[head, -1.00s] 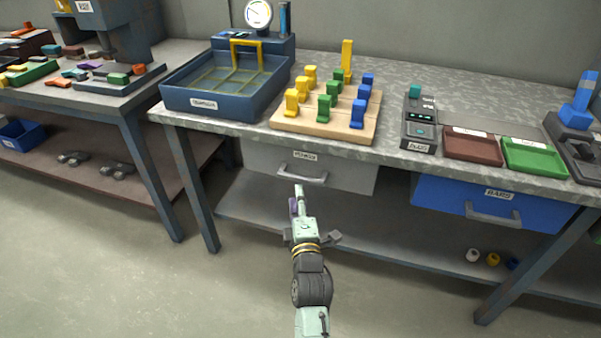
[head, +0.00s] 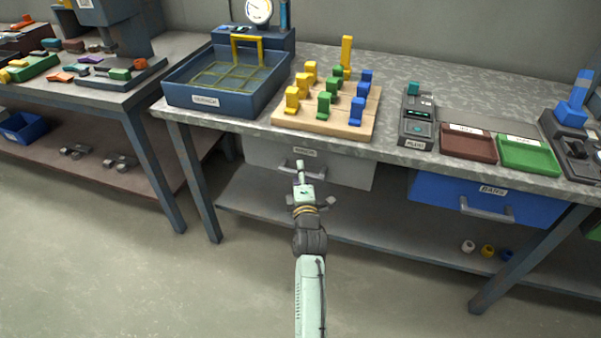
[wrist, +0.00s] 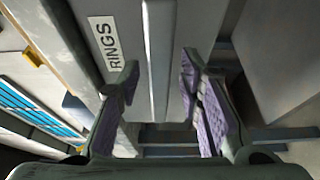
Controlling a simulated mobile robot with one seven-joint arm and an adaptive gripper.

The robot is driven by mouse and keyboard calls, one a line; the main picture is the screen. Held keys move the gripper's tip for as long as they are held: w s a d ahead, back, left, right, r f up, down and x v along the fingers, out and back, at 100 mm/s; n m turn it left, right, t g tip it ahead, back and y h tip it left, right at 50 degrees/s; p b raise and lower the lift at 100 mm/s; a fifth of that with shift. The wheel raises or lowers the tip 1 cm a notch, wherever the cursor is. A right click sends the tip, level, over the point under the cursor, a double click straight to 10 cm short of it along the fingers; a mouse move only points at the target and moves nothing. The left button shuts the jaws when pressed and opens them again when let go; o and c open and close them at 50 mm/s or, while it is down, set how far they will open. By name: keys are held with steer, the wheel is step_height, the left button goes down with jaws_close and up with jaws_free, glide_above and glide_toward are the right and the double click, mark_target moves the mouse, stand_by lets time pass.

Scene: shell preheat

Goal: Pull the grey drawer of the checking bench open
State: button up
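The grey drawer (head: 350,173) sits under the bench top and looks shut. Its front also fills the middle of the wrist view (wrist: 188,15), with a white label reading RINGS (wrist: 106,42). Its bar handle (wrist: 159,60) runs between my two fingers in the wrist view. My gripper (wrist: 160,80) is open, with one finger on each side of the bar and gaps on both sides. In the head view my gripper (head: 301,175) is at the drawer front and hides part of the handle. I cannot tell how deep the bar lies between the fingers.
The checking bench (head: 430,85) carries a blue tray (head: 225,104), a wooden peg board (head: 320,127), a small device (head: 417,130), and red and green trays. A blue drawer (head: 535,205) is to the right. A bench leg (head: 194,190) stands left. The floor in front is clear.

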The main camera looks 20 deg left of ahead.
jaws_close()
stand_by(0.4)
stand_by(0.4)
